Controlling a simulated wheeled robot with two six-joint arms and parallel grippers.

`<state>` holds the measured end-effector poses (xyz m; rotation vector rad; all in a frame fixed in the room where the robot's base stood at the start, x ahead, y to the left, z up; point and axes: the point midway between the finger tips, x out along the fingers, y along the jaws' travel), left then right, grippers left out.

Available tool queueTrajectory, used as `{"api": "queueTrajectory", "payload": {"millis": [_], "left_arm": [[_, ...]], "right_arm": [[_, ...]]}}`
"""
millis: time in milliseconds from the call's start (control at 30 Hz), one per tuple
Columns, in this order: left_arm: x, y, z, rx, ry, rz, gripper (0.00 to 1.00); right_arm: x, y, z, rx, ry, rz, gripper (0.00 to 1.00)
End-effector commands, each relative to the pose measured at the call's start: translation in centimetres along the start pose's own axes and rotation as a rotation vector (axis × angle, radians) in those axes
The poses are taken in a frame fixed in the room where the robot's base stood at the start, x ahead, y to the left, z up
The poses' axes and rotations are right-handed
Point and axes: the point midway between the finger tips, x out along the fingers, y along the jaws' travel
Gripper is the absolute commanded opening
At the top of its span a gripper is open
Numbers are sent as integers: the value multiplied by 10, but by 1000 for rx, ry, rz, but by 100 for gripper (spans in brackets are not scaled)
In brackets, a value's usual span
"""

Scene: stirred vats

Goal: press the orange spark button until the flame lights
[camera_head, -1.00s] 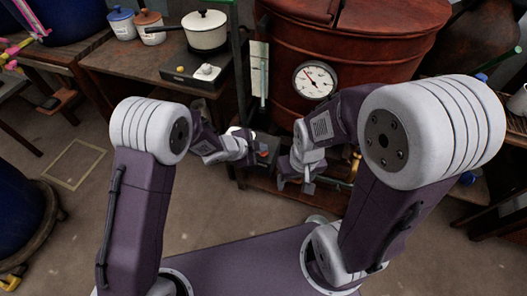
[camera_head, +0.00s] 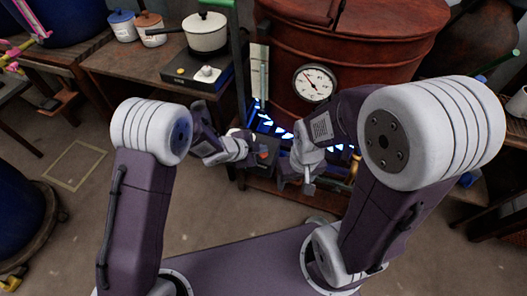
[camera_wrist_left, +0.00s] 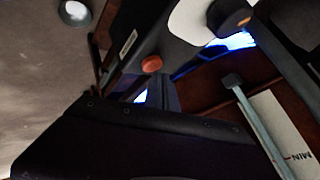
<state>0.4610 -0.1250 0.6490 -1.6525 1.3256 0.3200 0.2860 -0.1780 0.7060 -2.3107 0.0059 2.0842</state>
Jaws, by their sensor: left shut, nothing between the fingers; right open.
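The orange spark button (camera_head: 263,155) is on a dark control box (camera_head: 268,145) low in front of the red-brown vat (camera_head: 350,50). It also shows in the left wrist view (camera_wrist_left: 152,64), uncovered. My left gripper (camera_head: 249,148) is shut and empty, just left of the button in the head view. I cannot tell whether its fingertips touch the button. Blue flame (camera_head: 268,124) glows under the vat, partly hidden by my arms; blue light also shows in the left wrist view (camera_wrist_left: 238,41). My right gripper (camera_head: 308,184) is open and empty, lower and to the right of the box.
A dial gauge (camera_head: 314,82) is on the vat's front. A pot (camera_head: 206,34) stands on a hot plate on the wooden table (camera_head: 125,65) at left, near two lidded jars. A blue drum (camera_head: 18,205) stands at far left. The floor between is clear.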

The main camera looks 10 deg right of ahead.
Motion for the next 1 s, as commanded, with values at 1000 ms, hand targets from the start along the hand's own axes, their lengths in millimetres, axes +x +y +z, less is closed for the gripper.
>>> {"api": "queueTrajectory", "payload": {"millis": [1000], "left_arm": [[-42, -31, -30, 0, 1, -1, 0]], "right_arm": [[-59, -1, -6, 0, 0, 0, 62]]}}
